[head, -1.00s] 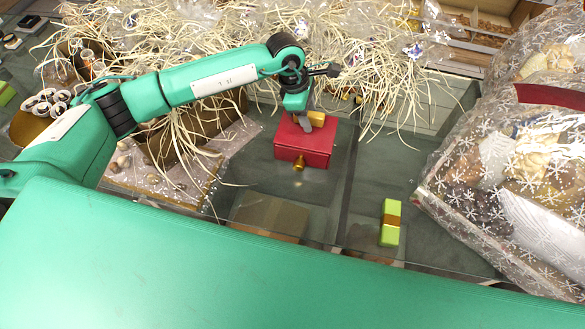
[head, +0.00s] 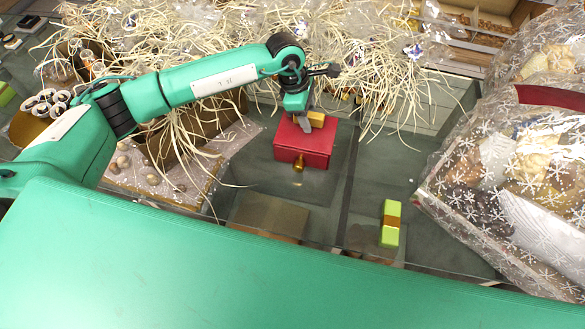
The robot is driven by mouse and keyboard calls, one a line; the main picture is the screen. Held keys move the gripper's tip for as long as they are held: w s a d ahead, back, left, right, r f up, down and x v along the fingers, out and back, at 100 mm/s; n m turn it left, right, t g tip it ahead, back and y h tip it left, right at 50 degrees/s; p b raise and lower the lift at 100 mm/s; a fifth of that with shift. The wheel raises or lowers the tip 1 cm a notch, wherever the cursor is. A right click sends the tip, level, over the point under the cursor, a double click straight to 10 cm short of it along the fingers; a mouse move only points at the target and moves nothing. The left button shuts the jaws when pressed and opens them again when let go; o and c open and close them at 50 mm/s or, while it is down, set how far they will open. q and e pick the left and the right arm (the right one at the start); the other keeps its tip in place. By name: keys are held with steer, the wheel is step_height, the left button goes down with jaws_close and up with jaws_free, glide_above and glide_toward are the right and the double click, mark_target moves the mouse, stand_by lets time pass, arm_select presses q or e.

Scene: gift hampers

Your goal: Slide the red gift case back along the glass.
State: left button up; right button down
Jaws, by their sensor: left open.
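The red gift case (head: 304,154) sits on the glass counter (head: 385,170) near the middle of the head view. It has a gold knob on its front face. My left gripper (head: 303,122) points down over the top of the case, at its rear part. It is open, and a small gold piece shows beside its fingers. The fingertips are partly hidden, so I cannot tell if they touch the case. My right gripper is not in view.
Pale shredded straw and clear wrap (head: 200,40) spread behind and left of the case. A green and gold box (head: 391,223) stands to the right on the glass. A wrapped hamper (head: 520,170) fills the right side. Glass in front of the case is clear.

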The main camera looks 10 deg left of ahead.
arm_select(q)
steer(key=shift+s+a+f, duration=0.2)
steer(key=shift+s+f, duration=0.1)
steer(key=shift+f, duration=0.35)
steer(key=shift+w+r+p, duration=0.2)
steer(key=shift+r+p, duration=0.45)
steer(key=shift+r, duration=0.85)
steer(key=shift+d+r+p, duration=0.15)
steer(key=shift+r+p, duration=0.7)
steer(key=shift+r, duration=1.95)
steer(key=shift+w+r, duration=0.1)
steer(key=shift+r, duration=0.25)
steer(key=b+v, duration=0.3)
steer(key=v, duration=1)
steer(key=shift+b, duration=0.35)
